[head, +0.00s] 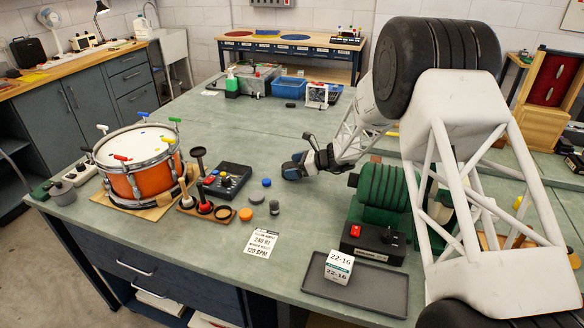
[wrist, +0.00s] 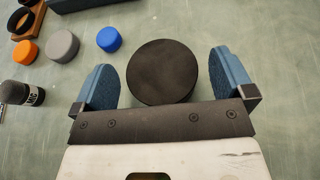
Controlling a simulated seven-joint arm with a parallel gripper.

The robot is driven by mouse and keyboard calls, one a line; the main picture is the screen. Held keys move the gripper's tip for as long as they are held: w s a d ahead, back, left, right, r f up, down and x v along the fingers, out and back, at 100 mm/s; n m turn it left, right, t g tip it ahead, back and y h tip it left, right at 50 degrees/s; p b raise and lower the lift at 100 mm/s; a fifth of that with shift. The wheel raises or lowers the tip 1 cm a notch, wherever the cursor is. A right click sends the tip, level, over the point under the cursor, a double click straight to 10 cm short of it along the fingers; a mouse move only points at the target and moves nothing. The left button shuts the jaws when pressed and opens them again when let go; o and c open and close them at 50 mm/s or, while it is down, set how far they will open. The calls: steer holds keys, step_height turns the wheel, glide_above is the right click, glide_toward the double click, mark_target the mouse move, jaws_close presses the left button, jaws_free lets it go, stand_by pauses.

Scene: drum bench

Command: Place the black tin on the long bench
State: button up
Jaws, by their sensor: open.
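The black tin (wrist: 162,72) is a round, dark, flat-topped disc in the wrist view. It sits on the grey-green bench top (wrist: 262,45) between the two blue fingers of my gripper (head: 295,168). The fingers are open, one on each side of the tin, with a gap showing at both sides. In the head view the tin is not clearly visible; my gripper covers that spot. Which surface is the long bench is not marked; a long wood-topped bench (head: 290,41) stands at the back.
Blue (wrist: 109,39), grey (wrist: 62,45) and orange (wrist: 27,52) caps lie left of the tin. An orange drum (head: 138,180), a control box (head: 224,180), a green machine (head: 383,190) and a dark tray (head: 372,293) stand on the bench. The bench top behind my gripper is mostly clear.

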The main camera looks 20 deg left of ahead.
mark_target(290, 166)
steer(key=v, duration=0.3)
steer(key=shift+d+r, duration=0.1)
steer(key=shift+d, duration=0.2)
step_height(290, 166, up, 7)
steer(key=shift+d, duration=0.15)
stand_by(0.5)
steer(key=shift+r, duration=0.1)
steer(key=s+d+r+n+h, duration=0.35)
steer(key=s+d+r, duration=0.45)
steer(key=s+d, duration=0.3)
steer(key=s+d+r+n+h, duration=0.2)
steer(key=s+d+r+n, duration=0.3)
steer(key=s+d+r, duration=0.5)
steer(key=s+d+n+t+h, duration=0.1)
steer(key=s+d+n+h, duration=0.3)
steer(key=s+d, duration=0.7)
steer(key=s+d+f+n+t+h, duration=0.1)
steer(key=s+d+n+h, duration=0.3)
steer(key=s+d, duration=0.8)
steer(key=s+t, duration=0.1)
steer(key=s, duration=0.7)
steer(key=shift+s+d+f+t, duration=0.15)
steer(key=shift+d+f+t, duration=0.05)
steer(key=shift+d+t, duration=0.1)
